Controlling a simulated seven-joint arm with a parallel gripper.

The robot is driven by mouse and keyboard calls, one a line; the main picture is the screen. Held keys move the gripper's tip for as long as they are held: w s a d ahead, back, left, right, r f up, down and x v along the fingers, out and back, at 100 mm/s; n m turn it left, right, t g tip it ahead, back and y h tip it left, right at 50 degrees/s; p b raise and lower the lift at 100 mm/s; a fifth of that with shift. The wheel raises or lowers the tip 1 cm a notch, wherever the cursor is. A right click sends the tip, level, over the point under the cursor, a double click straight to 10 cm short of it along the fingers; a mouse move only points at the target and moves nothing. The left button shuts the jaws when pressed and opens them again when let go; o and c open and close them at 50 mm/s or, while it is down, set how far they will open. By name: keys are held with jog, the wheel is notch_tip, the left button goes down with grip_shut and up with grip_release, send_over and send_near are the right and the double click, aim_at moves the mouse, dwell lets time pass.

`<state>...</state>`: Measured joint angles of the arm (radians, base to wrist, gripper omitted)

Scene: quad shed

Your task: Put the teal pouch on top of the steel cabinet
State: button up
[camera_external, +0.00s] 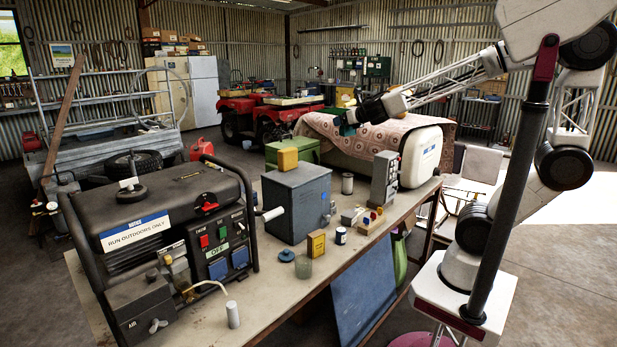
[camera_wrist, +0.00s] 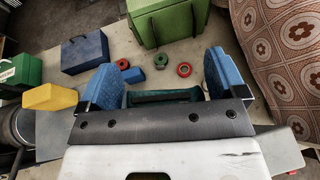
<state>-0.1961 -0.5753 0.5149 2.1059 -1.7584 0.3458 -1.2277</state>
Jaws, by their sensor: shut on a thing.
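The dark teal pouch (camera_wrist: 165,97) is between the two blue fingers of my gripper (camera_wrist: 167,88) in the wrist view. My gripper is shut on it. In the external view my gripper (camera_external: 352,119) holds the pouch (camera_external: 345,129) in the air, above and to the right of the grey steel cabinet (camera_external: 292,212), in front of the patterned cloth. The cabinet stands on the workbench and a yellow block (camera_external: 288,158) sits on its top. In the wrist view a grey surface, seemingly the cabinet top (camera_wrist: 60,132), lies at lower left beside the yellow block (camera_wrist: 50,97). My gripper hides much of the pouch.
The workbench (camera_external: 262,313) also holds a black generator (camera_external: 150,215), a grey upright device (camera_external: 384,178), a yellow box (camera_external: 316,244) and small jars. A green box (camera_wrist: 166,22) and the patterned cloth (camera_wrist: 285,50) are beyond my gripper. The cabinet top has bare room around the block.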

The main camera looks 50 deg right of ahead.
jog(key=s+a+n+y, duration=0.1)
jog(key=s+a, duration=0.6)
jog(key=a, duration=0.3)
jog(key=s+a+n+y, duration=0.1)
jog(key=s+a, duration=0.6)
jog(key=a, duration=0.2)
jog(key=shift+w+f, duration=0.15)
jog(key=shift+f, duration=1.2)
jog(key=shift+w+f, duration=0.1)
jog(key=shift+f, duration=1.2)
jog(key=shift+w+a, duration=0.1)
jog(key=w+a, duration=0.2)
jog(key=w, duration=0.2)
jog(key=w+a+f, duration=0.1)
jog(key=w+a, duration=0.1)
jog(key=w, duration=0.2)
jog(key=w+a, duration=0.3)
jog(key=w, duration=0.2)
jog(key=shift+f, duration=0.2)
jog(key=shift+w, duration=0.1)
jog(key=shift+w+a+f, duration=0.1)
jog(key=shift+w+a, duration=0.15)
jog(key=shift+w, duration=0.15)
jog(key=shift+f, duration=1.65)
jog(key=shift+f, duration=0.15)
